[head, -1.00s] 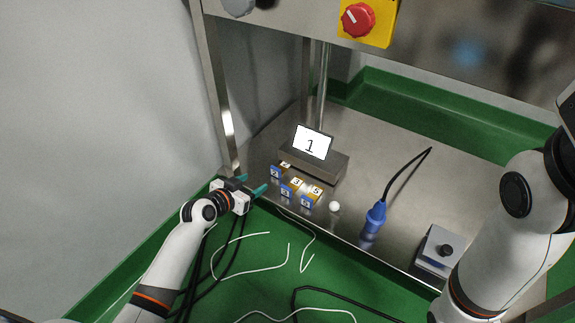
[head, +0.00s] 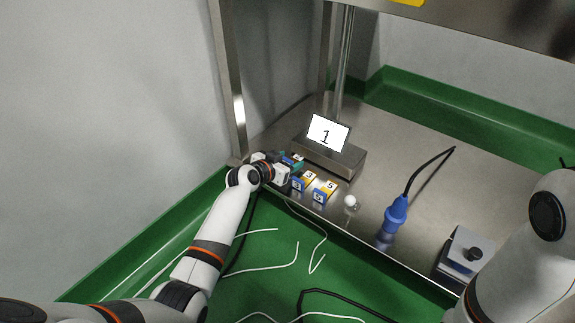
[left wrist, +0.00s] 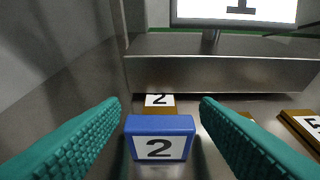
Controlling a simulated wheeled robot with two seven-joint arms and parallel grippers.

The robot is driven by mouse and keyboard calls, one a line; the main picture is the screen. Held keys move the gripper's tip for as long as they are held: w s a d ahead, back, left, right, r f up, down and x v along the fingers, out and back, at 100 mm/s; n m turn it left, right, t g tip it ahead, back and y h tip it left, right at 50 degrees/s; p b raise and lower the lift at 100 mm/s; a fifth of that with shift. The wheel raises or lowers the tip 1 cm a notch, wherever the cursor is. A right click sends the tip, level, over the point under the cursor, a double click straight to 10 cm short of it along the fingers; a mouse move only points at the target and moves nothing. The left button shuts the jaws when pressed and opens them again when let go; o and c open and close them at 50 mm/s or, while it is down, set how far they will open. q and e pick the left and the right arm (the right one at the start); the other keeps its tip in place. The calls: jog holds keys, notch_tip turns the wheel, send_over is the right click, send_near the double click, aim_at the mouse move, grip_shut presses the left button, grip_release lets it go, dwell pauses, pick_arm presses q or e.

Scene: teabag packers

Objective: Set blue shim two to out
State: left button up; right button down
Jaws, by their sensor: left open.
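The blue shim two (left wrist: 160,124) is a blue block with a white label reading 2, in the lower middle of the left wrist view. My left gripper (left wrist: 161,104) is open, with one green finger on each side of the shim and a gap visible on both sides. In the head view, my left gripper (head: 290,162) is at the left end of the row of blocks and largely hides this shim. Behind the shim, a brown block labelled 2 (left wrist: 157,106) lies near the metal stand. My right gripper is out of view.
The metal stand (left wrist: 215,70) carries a screen (head: 327,133) showing 1. Blue and yellow blocks labelled 3 (head: 298,184) and 5 (head: 320,194) sit just right of my gripper.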

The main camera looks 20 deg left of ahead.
pick_arm(q)
jog(key=shift+c, duration=0.4)
grip_shut()
jog(key=s+p, duration=0.1)
jog(key=s+a+p, duration=0.1)
jog(key=s+p, duration=0.1)
jog(key=s, duration=0.1)
jog(key=shift+a+r, duration=0.1)
jog(key=shift+a, duration=0.25)
jog(key=shift+s, duration=0.25)
jog(key=shift+f, duration=0.2)
jog(key=shift+o, duration=0.4)
grip_release()
jog(key=shift+s+a+r, duration=0.1)
